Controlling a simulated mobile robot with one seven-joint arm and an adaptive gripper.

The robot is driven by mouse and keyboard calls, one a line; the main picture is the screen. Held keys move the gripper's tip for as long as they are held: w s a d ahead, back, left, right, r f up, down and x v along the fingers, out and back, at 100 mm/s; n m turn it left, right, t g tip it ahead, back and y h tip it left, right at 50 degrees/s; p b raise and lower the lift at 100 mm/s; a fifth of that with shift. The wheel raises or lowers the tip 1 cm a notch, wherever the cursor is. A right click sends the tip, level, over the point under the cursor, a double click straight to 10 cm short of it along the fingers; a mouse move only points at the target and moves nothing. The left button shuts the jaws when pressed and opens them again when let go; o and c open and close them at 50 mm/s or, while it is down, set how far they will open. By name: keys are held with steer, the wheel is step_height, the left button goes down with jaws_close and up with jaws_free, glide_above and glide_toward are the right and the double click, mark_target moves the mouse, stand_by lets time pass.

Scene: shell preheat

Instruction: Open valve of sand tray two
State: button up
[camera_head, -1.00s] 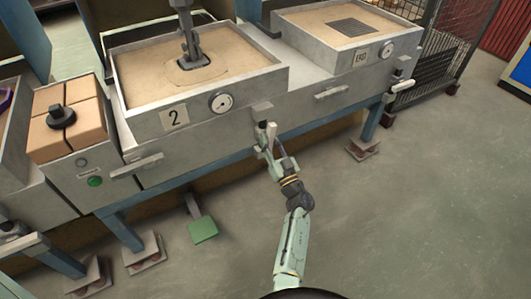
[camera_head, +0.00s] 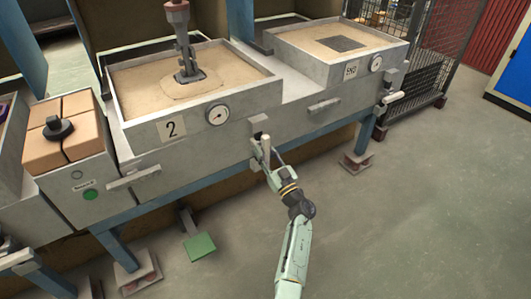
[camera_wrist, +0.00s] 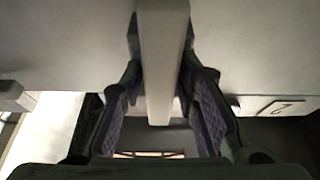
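Sand tray two (camera_head: 152,133) is a grey box of sand with a "2" label (camera_head: 172,128) and a round dial (camera_head: 217,115) on its front. Below and right of the dial, a valve with a pale upright handle (camera_head: 266,150) sits on the bench front. My gripper (camera_head: 266,164) is at this handle. In the wrist view, the handle (camera_wrist: 163,60) comes down between my two fingers (camera_wrist: 162,85), one on each side. The fingertips lie very close to its sides; whether they press on it I cannot tell.
Another sand tray (camera_head: 320,68) with a dark grate stands at the right, with a lever (camera_head: 392,97) at the bench end. A green pedal (camera_head: 199,246) is below.

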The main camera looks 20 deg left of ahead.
mark_target(265, 136)
steer(key=shift+o, duration=1)
step_height(265, 136, up, 10)
